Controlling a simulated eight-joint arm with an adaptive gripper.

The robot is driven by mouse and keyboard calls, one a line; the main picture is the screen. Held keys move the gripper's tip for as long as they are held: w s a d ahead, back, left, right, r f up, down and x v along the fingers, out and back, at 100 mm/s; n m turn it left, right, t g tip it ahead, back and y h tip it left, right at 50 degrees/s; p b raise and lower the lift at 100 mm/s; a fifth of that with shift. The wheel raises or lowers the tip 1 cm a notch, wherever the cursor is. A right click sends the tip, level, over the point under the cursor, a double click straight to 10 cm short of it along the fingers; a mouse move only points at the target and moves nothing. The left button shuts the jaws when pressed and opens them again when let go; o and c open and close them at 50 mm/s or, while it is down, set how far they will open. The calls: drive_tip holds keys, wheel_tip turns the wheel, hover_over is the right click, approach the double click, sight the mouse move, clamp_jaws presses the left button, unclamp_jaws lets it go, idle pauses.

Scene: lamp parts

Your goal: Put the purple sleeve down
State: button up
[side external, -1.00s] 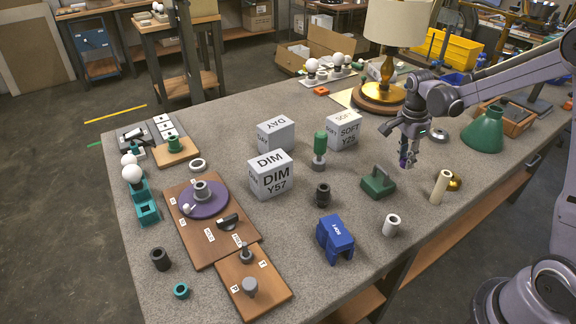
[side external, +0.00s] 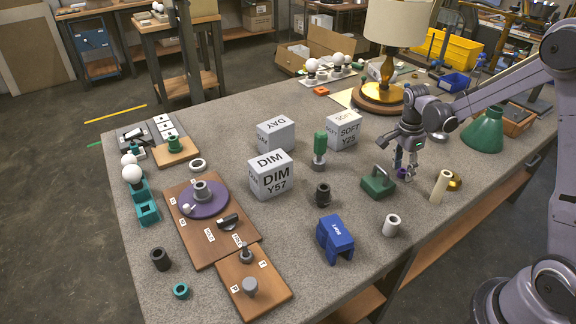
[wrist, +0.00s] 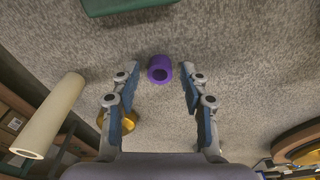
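The purple sleeve (wrist: 160,69) stands on the grey table in the wrist view, with its round hole showing. It lies between my two fingertips, with clear space on both sides. In the side external view the sleeve (side external: 403,174) is a small purple shape at the table surface, partly hidden by the fingers. My gripper (side external: 406,164) is open just above and around it, pointing down; in the wrist view the gripper (wrist: 160,85) has its fingers spread wide, touching nothing.
A green block with a handle (side external: 378,182) is close to the left of the sleeve. A cream tube (side external: 440,187) and a brass piece (side external: 455,181) are to the right. A white sleeve (side external: 391,225) stands nearer the front edge. A green cone (side external: 484,131) stands at the right.

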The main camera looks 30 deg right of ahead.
wheel_tip(320, 180, up, 12)
drive_tip(key=a, duration=0.2)
drive_tip(key=s+a+r+n+t, duration=0.1)
drive_tip(key=s+a+n+t, duration=0.2)
drive_tip(key=s+a+n, duration=0.3)
drive_tip(key=s+a+r+n+t+y, duration=0.1)
drive_tip(key=s+a+n+t, duration=0.3)
drive_tip(key=a+n, duration=0.6)
drive_tip(key=s+n, duration=0.1)
drive_tip(key=n, duration=0.3)
drive_tip(key=shift+s+r+n+t, duration=0.3)
drive_tip(key=shift+s+n, duration=0.05)
drive_tip(key=shift+n, duration=0.05)
drive_tip(key=shift+o, duration=0.3)
drive_tip(key=shift+a, duration=0.1)
